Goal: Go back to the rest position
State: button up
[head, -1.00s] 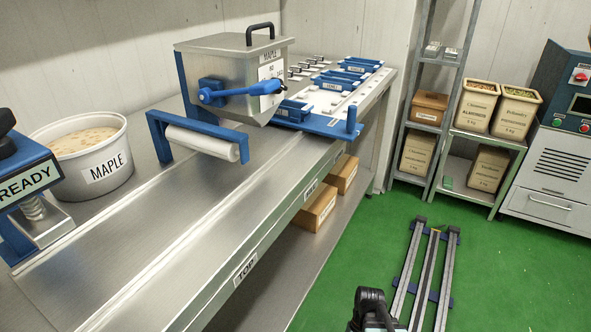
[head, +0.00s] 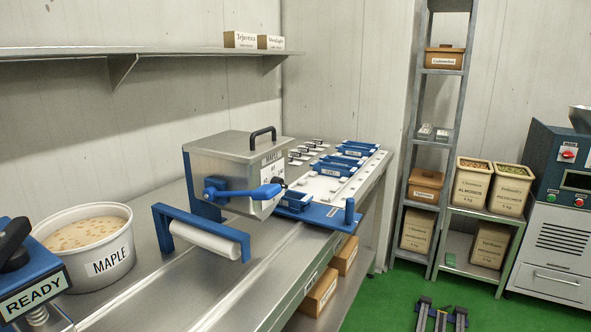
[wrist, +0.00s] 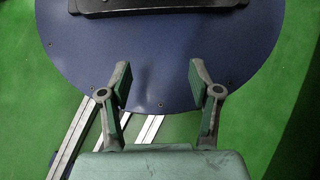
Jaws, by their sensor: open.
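My gripper (wrist: 160,85) shows in the wrist view with its two fingers spread apart and nothing between them. It hangs over my own round blue base plate, with the green floor around it. In the head view my gripper is out of the picture. The white tub labelled MAPLE (head: 85,245) holds a pale, speckled mass and stands on the steel bench (head: 150,305). The metal box labelled MAPLE (head: 225,165), with a blue lever (head: 240,195), stands farther along the bench.
A white roller in a blue frame (head: 205,240) and a READY device (head: 30,285) stand on the bench. Blue trays (head: 335,168) lie at its far end. A shelf rack (head: 435,140), ingredient bins (head: 475,185) and a blue-grey machine (head: 560,205) stand at the right. Green floor (head: 385,300) is open.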

jog(key=w+r+t+p, duration=0.2)
jog(key=w+r+p, duration=0.1)
jog(key=r+p, duration=0.9)
jog(key=shift+w+r+t+p, duration=0.15)
jog(key=shift+w+t+p, duration=0.2)
jog(key=shift+p, duration=0.45)
jog(key=shift+d, duration=0.1)
